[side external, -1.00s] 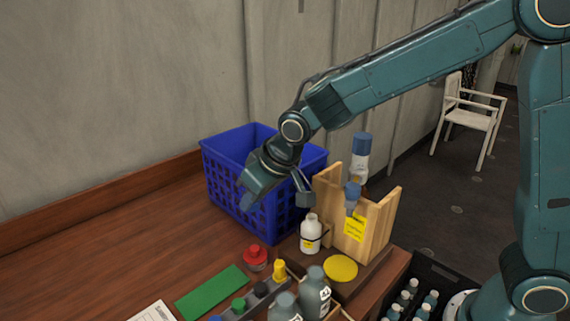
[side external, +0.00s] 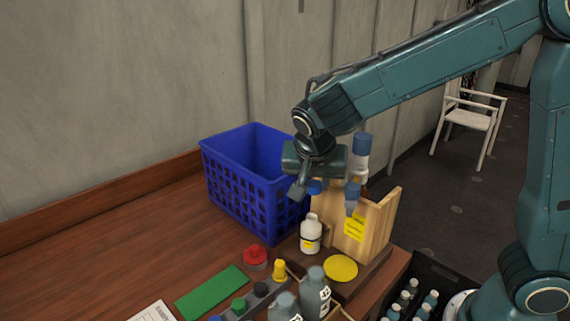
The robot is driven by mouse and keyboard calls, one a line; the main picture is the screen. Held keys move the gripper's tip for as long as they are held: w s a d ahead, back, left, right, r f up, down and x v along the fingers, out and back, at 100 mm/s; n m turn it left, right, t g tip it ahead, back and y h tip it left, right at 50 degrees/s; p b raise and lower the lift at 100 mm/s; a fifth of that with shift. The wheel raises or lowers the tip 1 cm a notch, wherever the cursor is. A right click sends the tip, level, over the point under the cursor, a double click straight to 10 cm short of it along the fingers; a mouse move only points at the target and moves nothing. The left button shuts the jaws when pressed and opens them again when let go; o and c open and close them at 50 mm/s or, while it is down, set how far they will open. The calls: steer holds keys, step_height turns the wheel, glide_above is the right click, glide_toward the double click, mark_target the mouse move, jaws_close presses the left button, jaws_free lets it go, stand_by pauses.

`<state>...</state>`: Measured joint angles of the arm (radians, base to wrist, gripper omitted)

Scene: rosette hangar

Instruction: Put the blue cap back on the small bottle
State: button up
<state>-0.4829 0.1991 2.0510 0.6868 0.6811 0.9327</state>
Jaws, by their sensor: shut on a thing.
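The far finger and part of the cap are hidden.
A blue crate (side external: 240,185) stands at left. The wooden stand (side external: 376,232) is close at right, with blue-topped bottles (side external: 361,152) by it. A red-topped item (side external: 255,256), yellow disc (side external: 340,268) and grey bottles (side external: 313,292) are in front.

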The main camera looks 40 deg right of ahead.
steer(key=shift+f, duration=0.15)
steer(key=shift+f, duration=3.05)
steer(key=shift+f, duration=0.2)
stand_by(0.6)
steer(key=o, duration=1.1)
steer(key=shift+c, duration=0.2)
steer(key=shift+o, duration=0.5)
steer(key=o, duration=0.4)
steer(key=shift+r, duration=0.25)
